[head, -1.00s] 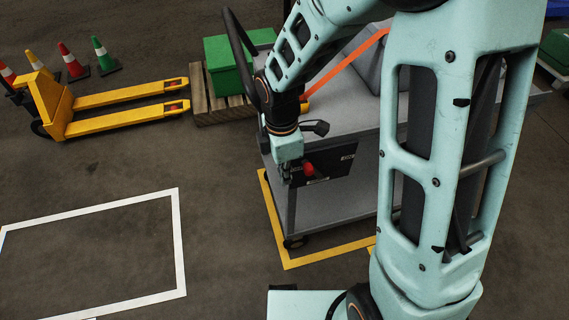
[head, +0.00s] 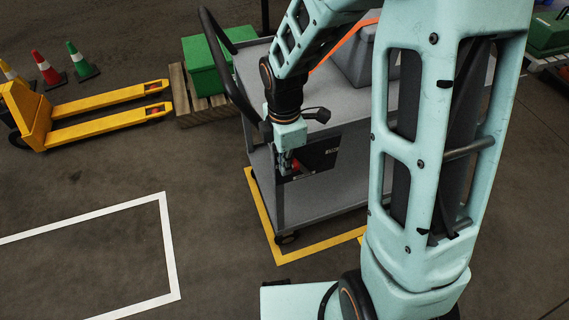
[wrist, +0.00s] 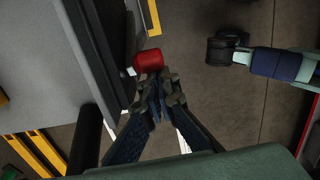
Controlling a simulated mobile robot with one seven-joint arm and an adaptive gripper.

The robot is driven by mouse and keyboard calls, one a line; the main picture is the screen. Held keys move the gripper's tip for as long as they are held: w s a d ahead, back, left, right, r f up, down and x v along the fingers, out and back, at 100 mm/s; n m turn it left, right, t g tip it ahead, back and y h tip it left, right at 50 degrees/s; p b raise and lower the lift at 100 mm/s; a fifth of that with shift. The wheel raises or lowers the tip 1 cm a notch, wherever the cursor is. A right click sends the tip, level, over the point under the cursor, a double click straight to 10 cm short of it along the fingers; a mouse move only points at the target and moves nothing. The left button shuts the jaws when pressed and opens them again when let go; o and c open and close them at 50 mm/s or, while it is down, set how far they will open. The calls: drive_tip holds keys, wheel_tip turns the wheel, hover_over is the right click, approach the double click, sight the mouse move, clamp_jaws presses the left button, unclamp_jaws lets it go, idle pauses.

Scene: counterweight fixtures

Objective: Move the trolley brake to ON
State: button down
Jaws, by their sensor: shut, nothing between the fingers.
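The grey trolley (head: 345,100) stands inside a yellow floor outline. A black panel (head: 321,152) on its end carries a red knob (head: 296,166), which I take as the brake handle. In the wrist view the red knob (wrist: 148,58) stands beside the dark panel edge (wrist: 97,50), with a small white mark at its left. My gripper (head: 286,166) is at the panel, close by the knob. In the wrist view my gripper (wrist: 158,88) is shut and empty, its tips just below the knob; I cannot tell whether they touch it. ON/OFF marks are not readable.
The trolley's black push handle (head: 228,70) rises just left of my wrist. A grey bin (head: 362,65) sits on the trolley top. A yellow pallet truck (head: 60,120), a green box (head: 205,68) and cones (head: 46,66) stand at left. The white-outlined floor is clear.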

sight(295, 164)
drive_tip(key=shift+w+d+r+y+p, duration=0.15)
drive_tip(key=shift+d+r+y+p, duration=0.5)
drive_tip(key=shift+p, duration=0.6)
drive_tip(key=shift+w+d+r+g+y+p, duration=0.1)
drive_tip(key=shift+d+r+g+y+p, duration=0.1)
drive_tip(key=shift+d+y+p, duration=0.3)
drive_tip(key=shift+w+d+r+g+y+p, duration=0.1)
drive_tip(key=shift+d+g+y+p, duration=0.15)
drive_tip(key=shift+p, duration=0.3)
drive_tip(key=shift+w+d+f+g+y, duration=0.2)
drive_tip(key=shift+w+d+y, duration=0.25)
drive_tip(key=shift+d+y, duration=0.85)
drive_tip(key=shift+w+d+f+g+y, duration=0.1)
drive_tip(key=shift+w+d+g+y, duration=0.45)
drive_tip(key=shift+d, duration=1.2)
drive_tip(key=shift+w+d+f+y, duration=0.1)
drive_tip(key=shift+w+d+y, duration=0.25)
drive_tip(key=shift+d+y, duration=1)
